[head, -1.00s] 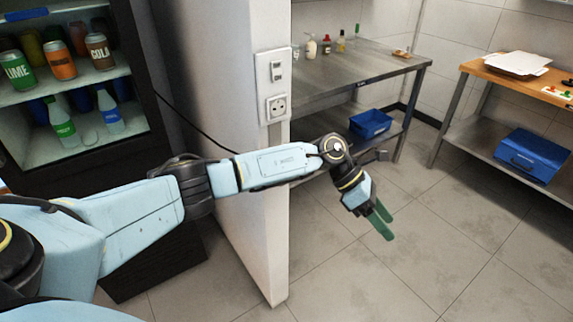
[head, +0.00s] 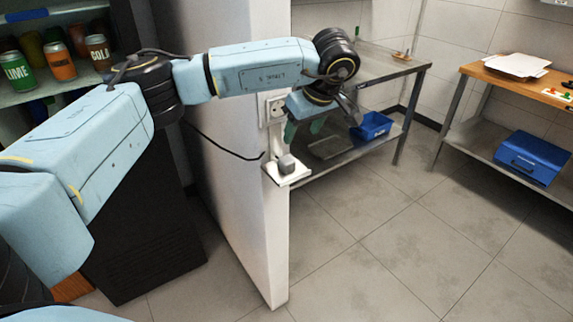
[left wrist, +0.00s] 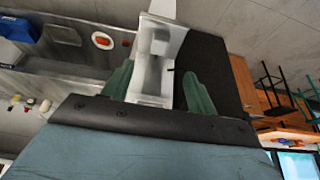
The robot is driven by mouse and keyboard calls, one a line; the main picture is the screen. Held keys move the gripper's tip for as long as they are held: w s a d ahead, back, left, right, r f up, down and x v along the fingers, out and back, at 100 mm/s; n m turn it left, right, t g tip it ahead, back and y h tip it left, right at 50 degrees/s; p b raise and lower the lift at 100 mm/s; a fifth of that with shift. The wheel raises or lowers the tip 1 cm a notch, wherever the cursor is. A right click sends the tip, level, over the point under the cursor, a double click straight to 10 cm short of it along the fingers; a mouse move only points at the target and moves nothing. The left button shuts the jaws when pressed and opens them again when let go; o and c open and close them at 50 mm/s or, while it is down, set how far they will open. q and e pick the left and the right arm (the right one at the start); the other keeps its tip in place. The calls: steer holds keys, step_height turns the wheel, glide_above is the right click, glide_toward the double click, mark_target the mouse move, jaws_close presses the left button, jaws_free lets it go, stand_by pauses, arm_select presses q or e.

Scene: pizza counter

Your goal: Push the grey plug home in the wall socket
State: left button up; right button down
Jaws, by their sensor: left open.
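The grey plug (head: 287,164) rests on a small white ledge (head: 290,178) on the end of the white wall. I cannot make out the plug there. My right gripper is not in view.
The white wall (head: 245,210) stands in front of me. A drinks fridge (head: 140,240) is at its left. A steel table (head: 400,70) with a blue bin (head: 371,127) is behind it. A wooden-topped table (head: 520,80) is at the right. The floor at the right is clear.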

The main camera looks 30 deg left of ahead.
arm_select(q)
glide_above(289, 162)
steer(key=d, duration=0.2)
steer(key=f, duration=0.7)
steer(key=shift+s+f, duration=0.15)
steer(key=shift+s, duration=0.2)
steer(key=x, duration=0.5)
steer(key=shift+s+f, duration=0.1)
steer(key=c, duration=1)
steer(key=shift+d, duration=0.1)
